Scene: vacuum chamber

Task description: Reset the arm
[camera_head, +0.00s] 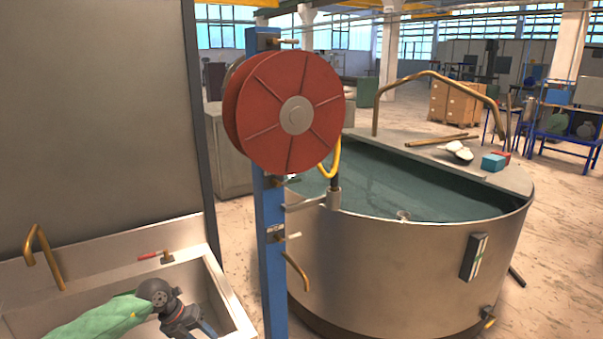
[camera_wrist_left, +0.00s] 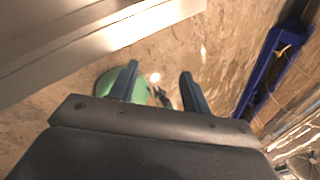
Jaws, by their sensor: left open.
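My left arm comes in at the lower left of the head view, with its dark wrist over a steel sink basin (camera_head: 225,298). My left gripper (camera_wrist_left: 160,71) shows in the left wrist view with its two dark fingers apart. Nothing is between them, and the floor shows behind the gap. In the head view the hand is at the bottom edge and its fingertips are not clear. My right arm and gripper are in neither view.
A red hose reel (camera_head: 290,112) hangs on a blue post (camera_head: 272,240) right of the sink. A large round water tank (camera_head: 400,270) stands beyond. A blue frame (camera_wrist_left: 268,75) shows in the wrist view.

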